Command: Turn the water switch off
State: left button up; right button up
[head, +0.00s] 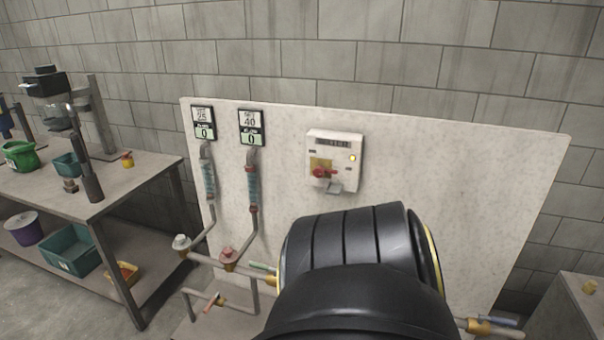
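A light grey control box (335,159) is mounted on the pale wall panel (480,190), right of centre in the head view. It has a red rotary switch (323,172) on a yellow plate, a small dark display at its top and a yellow light at its right. I cannot make out the markings around the switch. A large black rounded part, which looks like one of my own arm links, fills the bottom centre and hides the pipes behind it. Neither of my grippers is visible.
Two meters (204,123) (251,128) reading 0 hang above vertical pipes. Valves with a white knob (181,243) and a red knob (229,258) sit lower down. A workbench (130,183) stands left, with bins below. A grey cabinet (570,309) is at lower right.

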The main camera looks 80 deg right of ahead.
aim_at(318, 171)
jog(key=z, duration=2.25)
